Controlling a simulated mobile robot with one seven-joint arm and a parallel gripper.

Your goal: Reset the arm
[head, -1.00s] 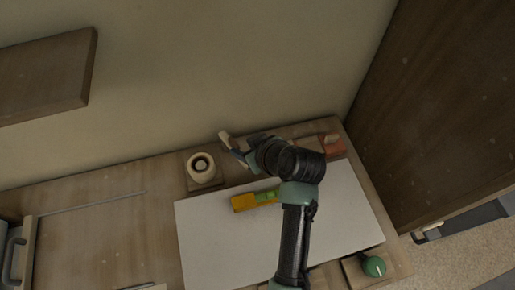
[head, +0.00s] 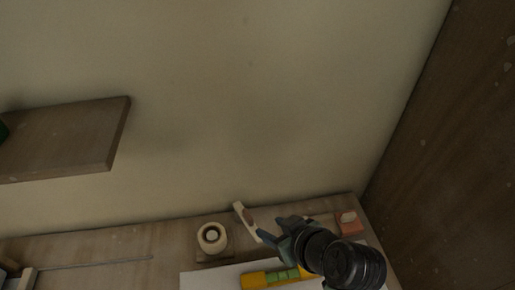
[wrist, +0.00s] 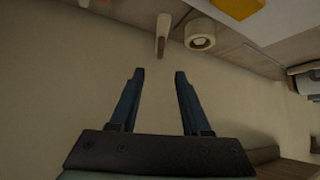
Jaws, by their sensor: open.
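My gripper (head: 275,231) is open, with its two blue fingers apart; in the wrist view (wrist: 159,72) nothing is between them. In the head view it appears above the back of the worktop, near the wall. A pale-handled tool (head: 243,217) appears just left of the fingers in the head view. In the wrist view the tool (wrist: 162,34) is beyond the fingertips, apart from them. My forearm is cut off at the bottom of the head view.
A cream roll (head: 212,237) stands on the wooden worktop (head: 100,243). A yellow-green level (head: 262,279) lies on a white sheet (head: 208,282). A reddish block (head: 349,226) is at the back right. A shelf (head: 62,138) juts from the wall; a dark wooden panel (head: 455,150) rises at right.

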